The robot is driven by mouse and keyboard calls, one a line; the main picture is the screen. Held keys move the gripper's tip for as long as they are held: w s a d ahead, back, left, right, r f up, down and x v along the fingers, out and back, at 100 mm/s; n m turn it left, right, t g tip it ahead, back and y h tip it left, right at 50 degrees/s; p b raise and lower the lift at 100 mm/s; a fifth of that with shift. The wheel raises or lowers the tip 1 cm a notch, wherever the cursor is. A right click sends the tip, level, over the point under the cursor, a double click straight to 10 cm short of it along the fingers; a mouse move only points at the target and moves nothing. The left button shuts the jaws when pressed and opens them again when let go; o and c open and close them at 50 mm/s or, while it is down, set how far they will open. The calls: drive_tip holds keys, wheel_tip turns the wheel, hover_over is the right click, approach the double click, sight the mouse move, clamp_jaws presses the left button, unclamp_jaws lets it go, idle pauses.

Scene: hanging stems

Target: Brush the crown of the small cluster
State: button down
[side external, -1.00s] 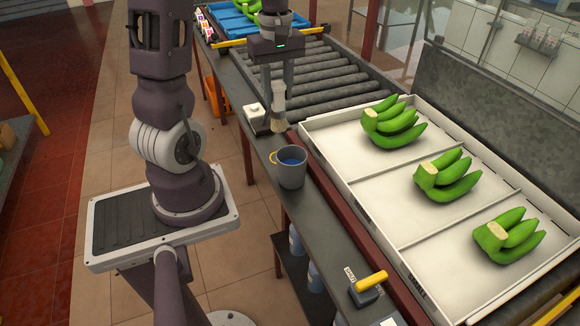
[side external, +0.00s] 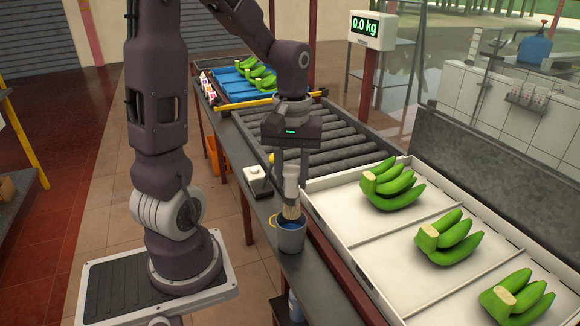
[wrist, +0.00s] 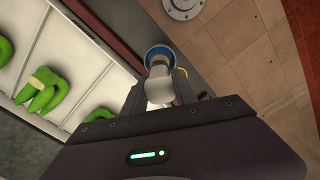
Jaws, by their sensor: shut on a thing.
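My gripper (side external: 291,178) is shut on a brush (side external: 291,182) with a pale handle and tan bristles. The brush points down, its bristle tips at or just inside the mouth of a grey bucket (side external: 291,240) with blue liquid. The wrist view shows the brush handle (wrist: 160,86) in front of the bucket (wrist: 159,54). Three green banana clusters with pale cut crowns lie in a white divided tray: a far one (side external: 392,185), a middle one (side external: 452,240) and a near one (side external: 520,301). I cannot tell for sure which is the small cluster.
The white tray (side external: 375,250) has low walls and dividers, to the right of the bucket. A small white-topped box (side external: 257,178) stands behind the bucket on the narrow ledge. A roller conveyor (side external: 345,135) and a blue crate with bananas (side external: 238,88) lie behind. A scale display (side external: 371,28) reads 0.0 kg.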

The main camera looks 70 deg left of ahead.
sight(291, 204)
drive_tip(key=shift+f, duration=3.8)
wheel_tip(291, 204, up, 11)
drive_tip(key=shift+r, duration=0.1)
